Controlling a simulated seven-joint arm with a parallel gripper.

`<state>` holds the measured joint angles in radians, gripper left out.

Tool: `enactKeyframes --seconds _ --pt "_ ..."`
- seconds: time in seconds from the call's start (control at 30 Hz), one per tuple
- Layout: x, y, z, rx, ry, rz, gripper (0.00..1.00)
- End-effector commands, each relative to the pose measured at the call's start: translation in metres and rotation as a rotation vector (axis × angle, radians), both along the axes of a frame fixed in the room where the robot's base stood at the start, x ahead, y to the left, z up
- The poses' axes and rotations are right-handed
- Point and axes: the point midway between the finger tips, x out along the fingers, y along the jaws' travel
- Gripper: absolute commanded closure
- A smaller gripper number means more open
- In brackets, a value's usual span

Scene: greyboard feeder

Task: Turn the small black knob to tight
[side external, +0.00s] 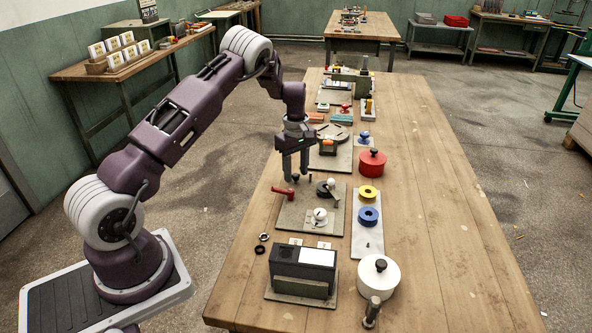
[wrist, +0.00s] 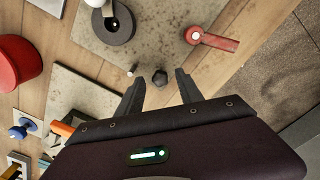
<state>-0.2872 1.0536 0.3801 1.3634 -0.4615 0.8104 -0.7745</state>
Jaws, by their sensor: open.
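The small black knob (wrist: 160,77) stands on a grey board (wrist: 75,22) and shows between my fingertips in the wrist view. In the side external view the knob (side external: 296,176) is small and partly lost between the fingers. My gripper (side external: 295,178) is open and points down over the far left part of that board. In the wrist view the gripper (wrist: 160,80) has one finger on each side of the knob, with gaps visible. I cannot tell how far down the fingers reach. Any tight marking is too small to see.
A small peg (wrist: 133,70) stands close to the left finger in the wrist view. A red lever (wrist: 211,40) and a black disc with a white ball handle (wrist: 117,26) share the board. A red lidded pot (side external: 371,164) stands to the right. The bench's right side is clear.

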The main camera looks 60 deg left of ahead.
Motion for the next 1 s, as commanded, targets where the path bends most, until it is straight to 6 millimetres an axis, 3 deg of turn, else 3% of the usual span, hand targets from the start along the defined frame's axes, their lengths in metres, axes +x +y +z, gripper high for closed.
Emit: enactKeyframes --seconds 0.07,0.4,0.77,0.87,1.0 --pt "0.000 0.000 0.004 0.000 -0.001 -0.001 0.57" --pt "0.000 0.000 0.065 0.001 -0.001 -0.001 0.57" --pt "0.000 -0.001 0.073 0.000 -0.003 -0.004 0.57" --pt "-0.003 -0.017 0.103 -0.007 -0.036 -0.063 0.57" --pt "-0.032 -0.078 0.195 -0.018 -0.142 -0.313 0.57"
